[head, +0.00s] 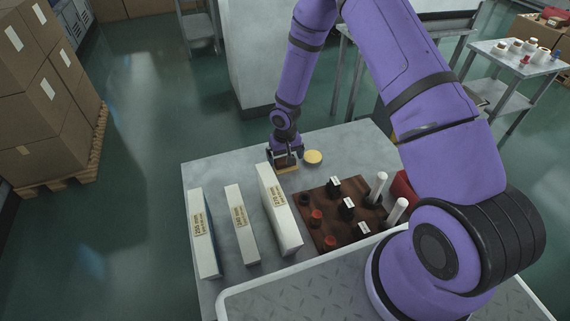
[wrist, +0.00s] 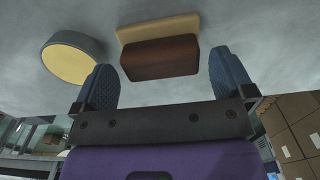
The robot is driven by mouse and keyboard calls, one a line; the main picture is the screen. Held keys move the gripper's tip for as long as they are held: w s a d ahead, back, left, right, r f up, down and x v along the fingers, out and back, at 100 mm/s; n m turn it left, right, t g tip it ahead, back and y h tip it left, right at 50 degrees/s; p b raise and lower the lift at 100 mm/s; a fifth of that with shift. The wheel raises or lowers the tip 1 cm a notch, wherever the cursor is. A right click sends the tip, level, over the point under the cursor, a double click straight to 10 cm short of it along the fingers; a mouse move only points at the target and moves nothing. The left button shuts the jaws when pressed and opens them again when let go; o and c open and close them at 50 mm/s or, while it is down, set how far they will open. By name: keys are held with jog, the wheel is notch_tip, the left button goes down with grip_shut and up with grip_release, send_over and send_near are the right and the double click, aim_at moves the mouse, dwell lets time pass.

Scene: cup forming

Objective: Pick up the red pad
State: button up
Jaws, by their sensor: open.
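My gripper (head: 284,160) is low over the far part of the grey table, open. In the wrist view its two blue-grey fingertips (wrist: 165,75) stand apart. A dark reddish-brown block (wrist: 160,58) with a cream layer (wrist: 158,27) lies just beyond and between the fingertips, not clasped. In the head view its tan edge (head: 288,170) shows under the gripper; the rest is mostly hidden. A bright red thing (head: 403,187) lies at the right of the table, partly hidden by my arm. I cannot tell for sure which of these is the red pad.
A round grey tin with a yellow top (head: 313,157) sits close right of the gripper; it also shows in the wrist view (wrist: 72,60). Three white boxes (head: 279,208) stand at the left front. A brown board (head: 335,205) holds stamps, red pieces and white rods.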

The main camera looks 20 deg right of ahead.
notch_tip(320, 180, down, 2)
jog(key=c, duration=0.9)
jog(key=shift+r, duration=0.1)
notch_tip(320, 180, up, 10)
jog(key=shift+f, duration=0.1)
jog(key=o, duration=0.3)
jog(key=shift+c, duration=0.8)
